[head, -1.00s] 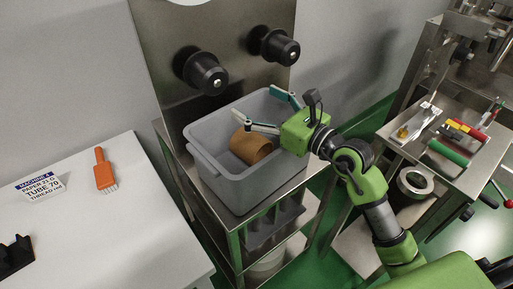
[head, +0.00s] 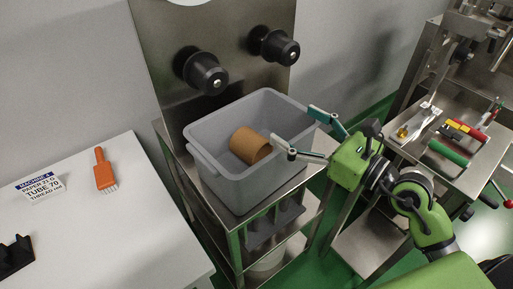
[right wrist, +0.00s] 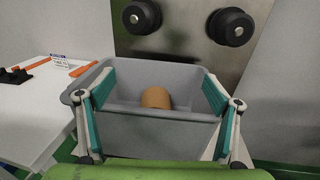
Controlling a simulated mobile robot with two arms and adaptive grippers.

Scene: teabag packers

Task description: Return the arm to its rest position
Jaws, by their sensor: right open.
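My right gripper (head: 294,133) is open and empty. In the head view its fingers are at the right side of the grey bin (head: 207,131), with the palm outside the bin. A brown roll (head: 250,146) lies inside the bin, apart from the fingers. In the right wrist view the two teal-padded fingers (right wrist: 157,105) are spread wide, with the bin (right wrist: 150,128) and the roll (right wrist: 157,98) showing between them. My left gripper is not in view.
The bin stands on a metal cart below two black knobs (head: 205,73). A white table (head: 120,225) at left holds an orange brush (head: 104,170) and a label (head: 39,187). A metal bench (head: 484,163) at right holds several tools.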

